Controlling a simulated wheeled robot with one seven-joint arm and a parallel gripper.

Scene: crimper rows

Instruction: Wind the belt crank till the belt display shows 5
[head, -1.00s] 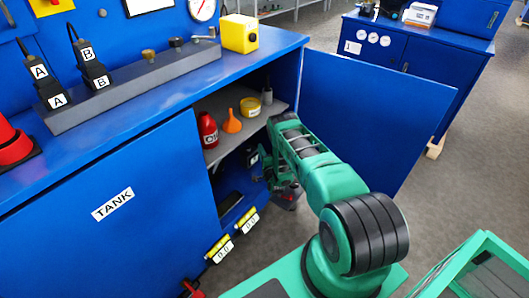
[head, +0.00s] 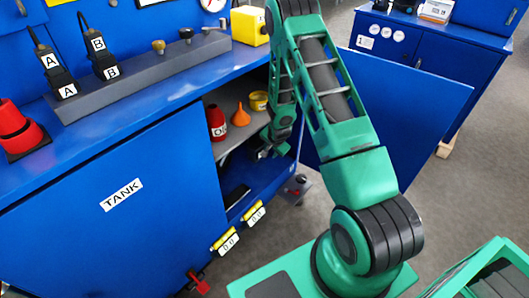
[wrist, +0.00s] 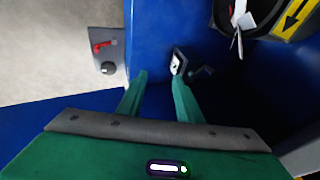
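In the head view, two small yellow-framed displays hang at the cabinet's lower front edge, a left one (head: 226,242) and a right one (head: 254,213). Both seem to show zeros, and I cannot tell which is the belt's. A red handle (head: 198,284) juts out low at the front. A grey plate with a red lever and a dark knob (wrist: 105,52) lies left of my fingers in the wrist view; I cannot tell whether either is the belt crank. My gripper (wrist: 160,77) is open, fingers apart. In the head view my gripper (head: 266,150) is at the cabinet opening, partly hidden.
The blue cabinet door (head: 405,110) stands open on the right. The shelf inside holds a red bottle (head: 216,122), an orange funnel (head: 240,114) and a yellow tub (head: 259,100). In the wrist view, a yellow plate with a black arrow (wrist: 293,18) is at upper right.

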